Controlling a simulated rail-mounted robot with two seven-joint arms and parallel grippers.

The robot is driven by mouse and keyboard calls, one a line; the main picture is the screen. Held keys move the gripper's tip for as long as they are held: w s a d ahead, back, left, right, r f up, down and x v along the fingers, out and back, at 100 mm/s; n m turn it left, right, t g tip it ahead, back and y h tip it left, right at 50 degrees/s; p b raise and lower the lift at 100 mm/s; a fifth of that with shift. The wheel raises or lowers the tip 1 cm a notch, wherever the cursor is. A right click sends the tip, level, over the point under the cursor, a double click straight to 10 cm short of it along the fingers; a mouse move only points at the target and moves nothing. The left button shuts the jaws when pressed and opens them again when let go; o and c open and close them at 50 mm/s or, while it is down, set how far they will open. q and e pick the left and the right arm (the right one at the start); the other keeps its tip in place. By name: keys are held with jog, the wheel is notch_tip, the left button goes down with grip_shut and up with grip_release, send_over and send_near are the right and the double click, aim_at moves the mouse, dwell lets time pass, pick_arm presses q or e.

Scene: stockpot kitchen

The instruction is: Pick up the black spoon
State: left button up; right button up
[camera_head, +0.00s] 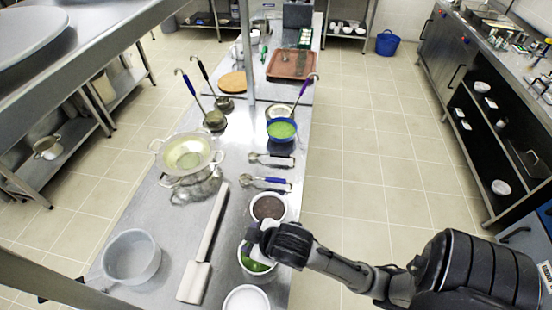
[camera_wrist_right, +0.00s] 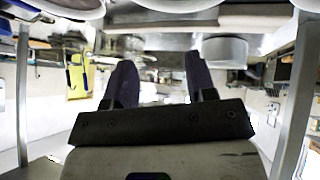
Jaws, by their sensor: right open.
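A ladle-like spoon with a black handle (camera_head: 203,74) stands tilted at the back left of the steel counter (camera_head: 152,220). Its bowl end is low, near the counter. My right gripper (camera_head: 256,236) is at the near right of the counter, over or beside a white container with green contents (camera_head: 256,265). It is well away from the black-handled spoon. In the right wrist view my right gripper (camera_wrist_right: 162,78) shows two dark fingers apart with nothing held between them. My left gripper is not in view.
A purple-handled ladle (camera_head: 188,84) stands left of the black-handled one. A steel colander pot (camera_head: 188,155), a long paddle (camera_head: 205,245), a grey pot (camera_head: 132,257), a blue bowl (camera_head: 282,129) and a blue-handled utensil (camera_head: 265,181) crowd the counter. The floor at right is clear.

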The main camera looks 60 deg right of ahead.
jog(key=w+d+r+n+t+h+b, duration=0.1)
jog(key=w+d+r+t+b, duration=0.15)
jog(key=w+r, duration=0.35)
jog(key=w+d+r+n+t+h+b, duration=0.1)
jog(key=w+d+r, duration=0.3)
jog(key=w, duration=0.4)
jog(key=w+d+r+h+b, duration=0.1)
jog(key=w+d+r+h, duration=0.1)
jog(key=w+d+r, duration=0.3)
jog(key=g+y+b, duration=0.1)
jog(key=g+y, duration=0.4)
jog(key=g, duration=0.7)
send_over(278, 154)
notch_tip(278, 154, down, 12)
notch_tip(278, 154, down, 8)
jog(key=shift+w+f+b, duration=0.15)
jog(key=shift+f+b, duration=0.1)
jog(key=shift+b, duration=0.85)
jog(key=shift+f+b, duration=0.85)
jog(key=shift+f, duration=1.85)
